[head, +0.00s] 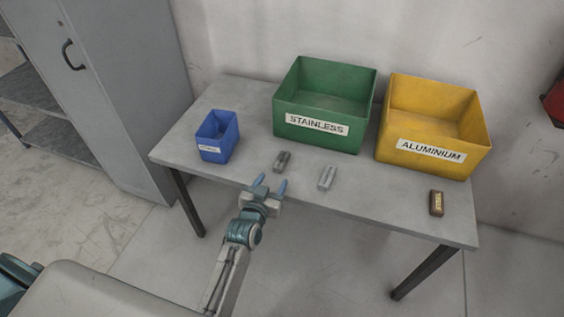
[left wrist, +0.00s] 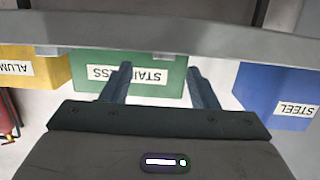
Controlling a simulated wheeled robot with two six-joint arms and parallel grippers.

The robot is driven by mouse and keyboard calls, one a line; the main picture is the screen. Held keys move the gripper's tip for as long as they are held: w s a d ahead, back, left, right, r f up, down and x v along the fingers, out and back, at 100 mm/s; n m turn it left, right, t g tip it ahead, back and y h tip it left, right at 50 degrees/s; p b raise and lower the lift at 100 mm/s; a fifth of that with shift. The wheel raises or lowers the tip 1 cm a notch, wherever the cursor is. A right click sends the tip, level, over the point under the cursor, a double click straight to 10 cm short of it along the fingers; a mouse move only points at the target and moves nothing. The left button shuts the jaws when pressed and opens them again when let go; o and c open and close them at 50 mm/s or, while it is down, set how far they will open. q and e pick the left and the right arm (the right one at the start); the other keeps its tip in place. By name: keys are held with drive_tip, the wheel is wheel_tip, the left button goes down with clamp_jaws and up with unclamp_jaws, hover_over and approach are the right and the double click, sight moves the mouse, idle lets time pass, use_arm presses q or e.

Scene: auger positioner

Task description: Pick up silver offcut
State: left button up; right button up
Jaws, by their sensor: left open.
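A light silver offcut (head: 326,177) lies on the table near its front edge, in front of the green bin. A darker grey offcut (head: 282,161) lies to its left. My left gripper (head: 271,183) is at the table's front edge, open and empty, its fingers pointing towards the table. It is just in front of the darker offcut and left of the silver one, apart from both. My right gripper is not in view.
The grey table (head: 375,205) carries a green STAINLESS bin (head: 318,125), a yellow ALUMINIUM bin (head: 430,152) and a small blue bin (head: 216,150), labelled STEEL in the wrist view. A brown block (head: 437,203) lies at the right. A grey cabinet (head: 125,90) stands at the left.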

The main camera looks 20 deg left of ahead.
sight(277, 168)
use_arm(q)
drive_tip(key=w, duration=0.3)
drive_tip(key=shift+f, duration=0.35)
drive_tip(key=w, duration=0.5)
drive_tip(key=shift+w+a+f, duration=0.15)
drive_tip(key=shift+f, duration=0.15)
drive_tip(key=shift+r, duration=0.1)
clamp_jaws()
